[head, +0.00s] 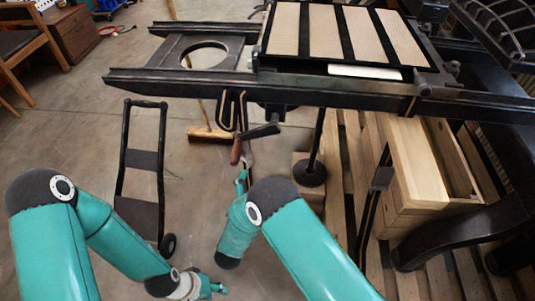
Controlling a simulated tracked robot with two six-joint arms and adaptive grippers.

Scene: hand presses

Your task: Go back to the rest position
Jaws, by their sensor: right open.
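The hand press (180,80) spans the top of the head view, with long dark rails and a bed holding pale boards between black strips. A crank with a brown wooden grip (236,152) hangs below the rails. My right gripper (243,178) is open, just below the wooden grip in the picture; I cannot tell if they touch. My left gripper (214,287) is low at the bottom edge, partly hidden by its own wrist, and its jaws are not clear. It is apart from the press. Both teal arms are bent.
A black hand truck (142,160) stands on the floor behind my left arm. Wooden crates (415,165) and a slatted pallet fill the right. A chair and a wooden cabinet (75,35) are at the upper left. Open concrete floor lies left.

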